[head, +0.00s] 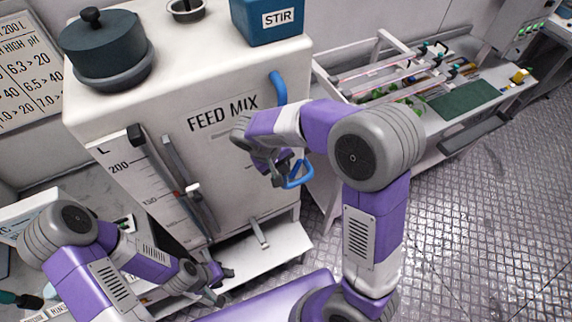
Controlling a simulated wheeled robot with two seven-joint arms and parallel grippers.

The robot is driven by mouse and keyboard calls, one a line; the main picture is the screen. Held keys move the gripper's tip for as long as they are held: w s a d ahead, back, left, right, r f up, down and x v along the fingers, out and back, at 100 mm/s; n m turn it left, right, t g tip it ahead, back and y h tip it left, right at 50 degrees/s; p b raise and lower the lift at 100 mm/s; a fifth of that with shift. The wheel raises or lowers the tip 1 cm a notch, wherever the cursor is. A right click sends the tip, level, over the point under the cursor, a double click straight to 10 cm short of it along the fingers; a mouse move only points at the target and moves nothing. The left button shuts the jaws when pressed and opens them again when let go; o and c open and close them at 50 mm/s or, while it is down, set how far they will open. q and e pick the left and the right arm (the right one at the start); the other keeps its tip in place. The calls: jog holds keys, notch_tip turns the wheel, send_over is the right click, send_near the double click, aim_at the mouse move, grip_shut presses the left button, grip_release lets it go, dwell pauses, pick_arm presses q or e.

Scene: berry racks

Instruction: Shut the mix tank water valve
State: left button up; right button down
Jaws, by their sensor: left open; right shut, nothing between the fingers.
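The white mix tank (90,110), lettered FEED MIX, stands left of centre in the head view. A blue curved handle (278,88) is on its upper right front. A second blue, loop-shaped handle (300,174) shows lower down, right beside my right gripper (279,178). No label tells me which of the two is the water valve. My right gripper is shut and empty, in front of the tank; I cannot tell if it touches the lower handle. My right arm hides part of the tank front. My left gripper (218,287) is open, low in front of the tank.
A dark lidded pot (104,50) and a blue STIR box (275,22) stand on the tank. A level scale (150,185) marks its front. A white rack bench (400,95) with plants stands at the back right. The metal floor (480,220) at the right is clear.

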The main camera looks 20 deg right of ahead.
jog(key=p+v, duration=0.1)
jog(key=v, duration=1.1)
jog(key=a+h, duration=0.1)
jog(key=a+f+h+b, duration=0.1)
jog(key=a+h, duration=0.1)
jog(key=a+f+h+b, duration=0.1)
jog(key=a, duration=0.1)
jog(key=shift+s+a+f, duration=0.1)
jog(key=shift+s+a, duration=0.05)
dwell(0.3)
